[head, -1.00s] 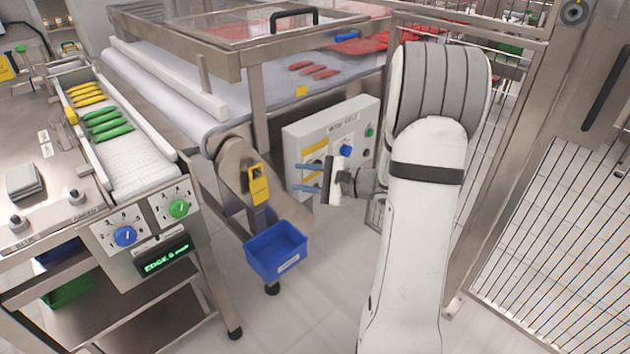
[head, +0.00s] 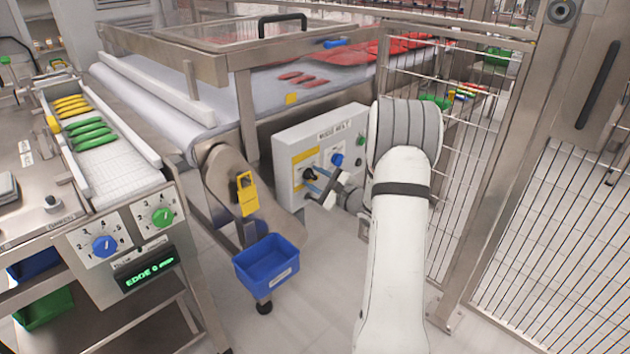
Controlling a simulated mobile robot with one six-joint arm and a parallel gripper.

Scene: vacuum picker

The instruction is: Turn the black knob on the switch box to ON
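The switch box (head: 318,140) is a pale grey panel with a printed label along its top, mounted below the conveyor. The black knob (head: 308,174) is on its left part, by a yellow label. A blue knob (head: 337,159) sits to the right of the black one.
A small green button (head: 360,139) is on the box's right side. A yellow tag (head: 246,194) and a blue bin (head: 268,262) are left of my gripper. A wire fence (head: 455,150) stands to the right. The floor below the box is clear.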

